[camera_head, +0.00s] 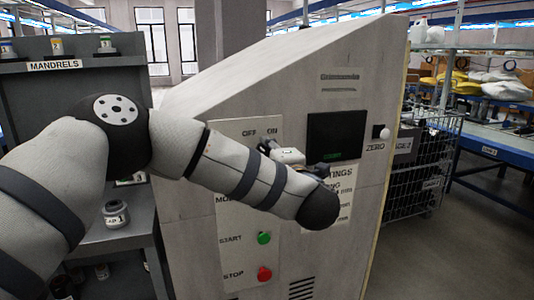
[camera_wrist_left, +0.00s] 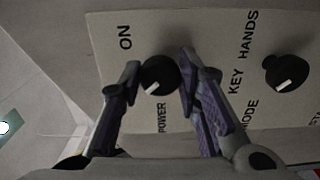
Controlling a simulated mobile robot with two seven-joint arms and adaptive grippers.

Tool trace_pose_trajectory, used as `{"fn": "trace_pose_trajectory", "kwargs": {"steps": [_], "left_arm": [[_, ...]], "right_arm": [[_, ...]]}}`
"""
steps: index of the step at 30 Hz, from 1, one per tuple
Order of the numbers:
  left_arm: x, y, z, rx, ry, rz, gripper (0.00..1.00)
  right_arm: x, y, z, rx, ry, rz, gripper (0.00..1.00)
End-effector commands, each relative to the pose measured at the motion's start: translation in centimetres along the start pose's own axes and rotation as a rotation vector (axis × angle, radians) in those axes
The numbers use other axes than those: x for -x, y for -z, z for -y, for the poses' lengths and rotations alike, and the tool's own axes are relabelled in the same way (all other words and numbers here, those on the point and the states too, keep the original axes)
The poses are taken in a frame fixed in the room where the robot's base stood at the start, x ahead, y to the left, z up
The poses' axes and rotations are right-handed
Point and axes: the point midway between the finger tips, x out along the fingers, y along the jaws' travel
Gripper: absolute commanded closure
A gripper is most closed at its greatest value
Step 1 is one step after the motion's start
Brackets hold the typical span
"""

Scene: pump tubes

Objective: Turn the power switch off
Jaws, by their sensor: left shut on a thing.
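The power switch (camera_wrist_left: 160,75) is a round black knob with a white mark, on a pale panel marked POWER and ON in the left wrist view. Its white mark points down and slightly left in that view, on the side away from ON. My left gripper (camera_wrist_left: 159,63) has one finger on each side of the knob and is shut on it. In the head view my left gripper (camera_head: 268,148) is mostly hidden behind my forearm, at the panel below the OFF and ON labels. The knob is hidden there. My right gripper is not in view.
A second black knob (camera_wrist_left: 287,71), marked KEY, HANDS and MODE, sits to the right in the wrist view. In the head view, a green START button (camera_head: 264,238), a red STOP button (camera_head: 264,273), a dark screen (camera_head: 335,136) and a ZERO knob (camera_head: 381,132) are on the machine.

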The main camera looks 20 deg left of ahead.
Motion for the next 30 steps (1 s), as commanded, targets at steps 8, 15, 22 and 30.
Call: {"fn": "trace_pose_trajectory", "kwargs": {"steps": [8, 15, 22, 30], "left_arm": [[0.01, 0.0, 0.11, 0.038, 0.002, 0.0, 0.97], [0.01, -0.01, 0.12, 0.04, 0.003, 0.0, 0.97], [0.02, -0.02, 0.11, 0.039, 0.003, 0.001, 0.5], [0.06, -0.02, 0.05, 0.039, 0.001, 0.001, 0.5]], "right_arm": [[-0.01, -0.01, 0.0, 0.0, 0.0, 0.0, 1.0], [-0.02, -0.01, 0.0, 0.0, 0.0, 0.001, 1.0], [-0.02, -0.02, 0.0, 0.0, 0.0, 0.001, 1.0], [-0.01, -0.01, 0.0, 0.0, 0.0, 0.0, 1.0]]}}
